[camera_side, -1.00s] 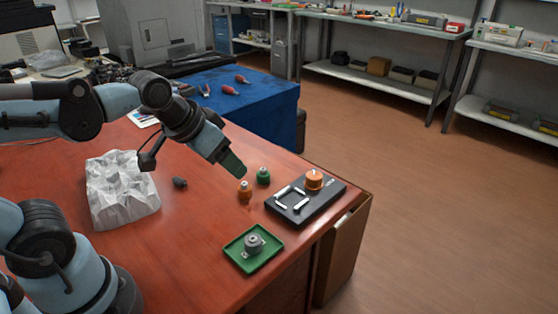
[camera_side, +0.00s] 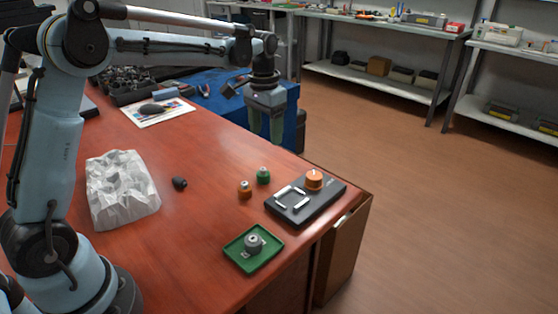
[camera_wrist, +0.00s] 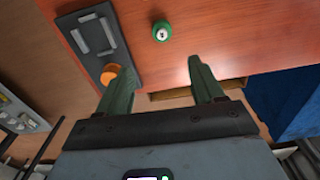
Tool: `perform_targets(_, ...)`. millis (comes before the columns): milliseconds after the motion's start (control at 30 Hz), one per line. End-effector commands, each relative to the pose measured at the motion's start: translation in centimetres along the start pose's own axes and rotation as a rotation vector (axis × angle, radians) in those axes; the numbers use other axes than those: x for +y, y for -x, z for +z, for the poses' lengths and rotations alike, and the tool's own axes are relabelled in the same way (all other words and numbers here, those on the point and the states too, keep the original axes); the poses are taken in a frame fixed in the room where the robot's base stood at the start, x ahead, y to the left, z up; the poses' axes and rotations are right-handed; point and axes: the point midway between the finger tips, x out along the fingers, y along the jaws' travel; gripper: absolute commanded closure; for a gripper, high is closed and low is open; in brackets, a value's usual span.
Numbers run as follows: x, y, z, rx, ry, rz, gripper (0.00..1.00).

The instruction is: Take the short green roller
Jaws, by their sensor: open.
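The short green roller (camera_side: 263,177) stands upright on the red table near its right edge, with a small pale metal tip on top. In the wrist view the green roller (camera_wrist: 162,32) appears ahead of my fingertips, roughly centred between them. My gripper (camera_side: 265,138) points down, above and behind the roller in the side view, and is open and empty. Its two green fingers also show in the wrist view (camera_wrist: 163,66), spread apart with nothing between them. The fingers are clear of the roller.
An orange roller (camera_side: 245,190) stands close to the green one. A black plate (camera_side: 290,212) with white bars carries an orange knob (camera_side: 313,179). A green tray (camera_side: 236,257) holds a grey part (camera_side: 253,242). A white crumpled block (camera_side: 122,190) and dark piece (camera_side: 179,183) lie left.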

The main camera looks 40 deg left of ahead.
Motion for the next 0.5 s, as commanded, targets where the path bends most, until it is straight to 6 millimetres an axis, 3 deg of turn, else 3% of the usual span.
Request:
perform_targets(167, -0.3, -1.1, -0.4, -0.016, -0.001, 0.003, 0.33)
perform_targets(500, -0.2, -6.3, -0.2, -0.015, -0.001, 0.003, 0.33)
